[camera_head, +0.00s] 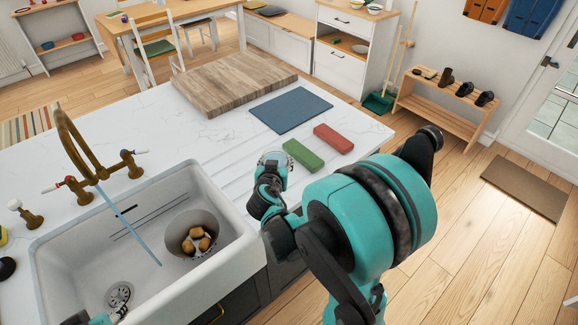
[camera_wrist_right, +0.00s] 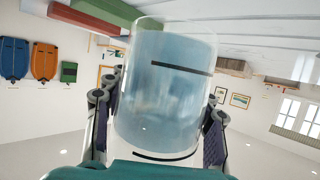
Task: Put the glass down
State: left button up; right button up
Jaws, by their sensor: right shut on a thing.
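The clear glass (camera_wrist_right: 165,90) fills the middle of the right wrist view, tilted, with a bluish tint and dark marks on its wall. Two dark fingers of my right gripper press on its sides. In the head view my right gripper (camera_head: 268,185) is at the counter's front edge, right of the sink, and the glass (camera_head: 273,159) shows only in part behind it. Whether its base touches the counter (camera_head: 222,150) is hidden. A bit of my left gripper (camera_head: 103,319) shows over the sink at the bottom edge; its fingers are not clear.
Green (camera_head: 303,155) and red (camera_head: 333,138) blocks lie just beyond the glass. A dark blue mat (camera_head: 290,109) and wooden board (camera_head: 226,82) lie further back. The white sink (camera_head: 75,270) with a brass tap (camera_head: 75,150) holds a round strainer (camera_head: 192,226) with brown items.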

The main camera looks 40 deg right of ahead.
jog(key=w+f, duration=0.1)
jog(key=w+a+f, duration=0.1)
jog(key=w, duration=0.1)
jog(key=shift+w+f+b, duration=0.1)
jog(key=shift+w+b, duration=0.1)
jog(key=shift+b, duration=0.2)
jog(key=shift+f+b, duration=1)
jog(key=shift+f, duration=0.95)
jog(key=shift+f, duration=0.15)
jog(key=o, duration=1.5)
jog(key=shift+c, duration=0.2)
